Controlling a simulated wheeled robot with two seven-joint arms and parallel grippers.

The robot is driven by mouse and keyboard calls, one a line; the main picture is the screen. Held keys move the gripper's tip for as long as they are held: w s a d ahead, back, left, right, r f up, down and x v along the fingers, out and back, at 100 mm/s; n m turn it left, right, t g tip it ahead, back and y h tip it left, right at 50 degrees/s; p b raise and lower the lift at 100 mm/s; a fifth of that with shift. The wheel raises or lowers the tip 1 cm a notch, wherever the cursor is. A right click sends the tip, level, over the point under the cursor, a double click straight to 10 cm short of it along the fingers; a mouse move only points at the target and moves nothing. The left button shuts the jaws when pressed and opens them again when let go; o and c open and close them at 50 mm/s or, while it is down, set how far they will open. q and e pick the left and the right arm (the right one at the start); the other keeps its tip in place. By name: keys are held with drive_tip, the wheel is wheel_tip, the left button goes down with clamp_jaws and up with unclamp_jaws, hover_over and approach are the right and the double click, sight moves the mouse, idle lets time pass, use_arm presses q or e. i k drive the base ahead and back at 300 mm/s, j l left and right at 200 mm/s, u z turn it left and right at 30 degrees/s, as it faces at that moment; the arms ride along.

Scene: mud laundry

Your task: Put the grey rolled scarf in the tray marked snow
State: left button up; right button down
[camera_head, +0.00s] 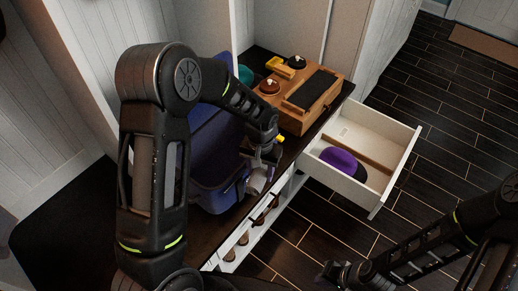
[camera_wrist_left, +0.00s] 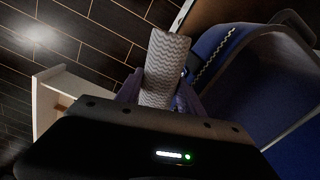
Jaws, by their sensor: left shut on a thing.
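The grey rolled scarf (camera_wrist_left: 160,70) has a pale zigzag pattern and stands up between the fingers in the left wrist view. My left gripper (camera_wrist_left: 158,98) is shut on it. In the head view my left gripper (camera_head: 262,160) is at the front of the blue bag, and a pale bit of the scarf (camera_head: 256,184) shows below the fingers. My right gripper (camera_head: 334,272) is low over the floor; its finger opening is too dark to tell. I cannot make out a tray marked snow in either view.
An open white drawer (camera_head: 404,158) with a wooden divider holds a purple item (camera_head: 341,161). A blue bag (camera_head: 215,150) stands on the dark bench beside a wooden box (camera_head: 303,112) with brushes. Dark floor (camera_head: 465,120) is clear at right.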

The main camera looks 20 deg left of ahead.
sight(367, 145)
drive_tip(key=i+l+u, duration=0.1)
drive_tip(key=i+l, duration=0.5)
drive_tip(key=l, duration=0.2)
drive_tip(key=i+l+u, duration=0.15)
drive_tip(key=i+l, duration=0.4)
drive_tip(key=l, duration=0.3)
drive_tip(key=i+l+u, duration=0.15)
drive_tip(key=i+l, duration=0.15)
drive_tip(key=l, duration=0.15)
drive_tip(key=i+l, duration=0.25)
drive_tip(key=l, duration=0.2)
drive_tip(key=i+l+u, duration=0.15)
drive_tip(key=l, duration=0.3)
drive_tip(key=i+l, duration=0.3)
drive_tip(key=l, duration=0.2)
drive_tip(key=u, duration=0.05)
